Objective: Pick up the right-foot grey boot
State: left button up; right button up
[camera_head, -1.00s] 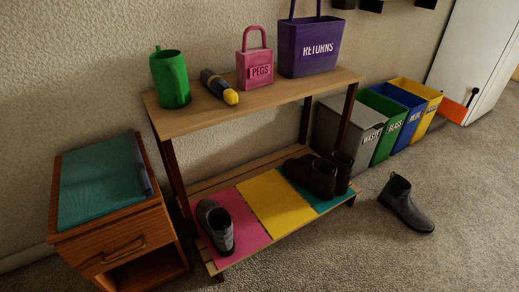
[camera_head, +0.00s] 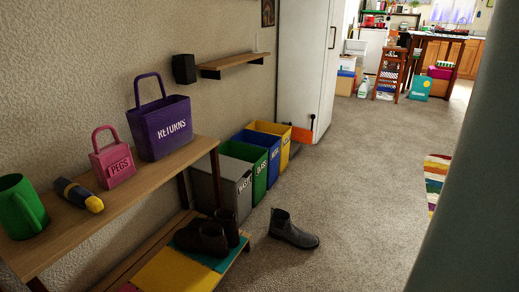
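A dark grey ankle boot (camera_head: 290,231) stands upright on the carpet, to the right of the shelf bench, with its toe pointing right. I cannot tell from its shape which foot it fits. A pair of dark brown boots (camera_head: 208,239) stands on the lower shelf, on the teal mat. The other grey boot, on the pink mat earlier, is out of view now. Neither of my grippers is in view.
The bench's wooden top (camera_head: 140,186) holds a green jug (camera_head: 18,208), torch (camera_head: 78,194), pink pegs basket (camera_head: 113,165) and purple returns basket (camera_head: 160,130). A grey waste bin (camera_head: 222,184) and coloured bins line the wall. Open carpet (camera_head: 370,200) lies right of the boot.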

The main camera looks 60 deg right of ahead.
aim_at(281, 226)
jog(key=z, duration=2.05)
jog(key=u, duration=0.4)
jog(key=i+l+u, duration=0.1)
jog(key=u, duration=0.25)
jog(key=l+u, duration=0.15)
jog(key=u, duration=0.25)
jog(key=i+l+u, duration=0.25)
jog(key=l+u, duration=0.25)
jog(key=l, duration=0.6)
jog(key=l+u, duration=0.45)
jog(key=l, duration=2.25)
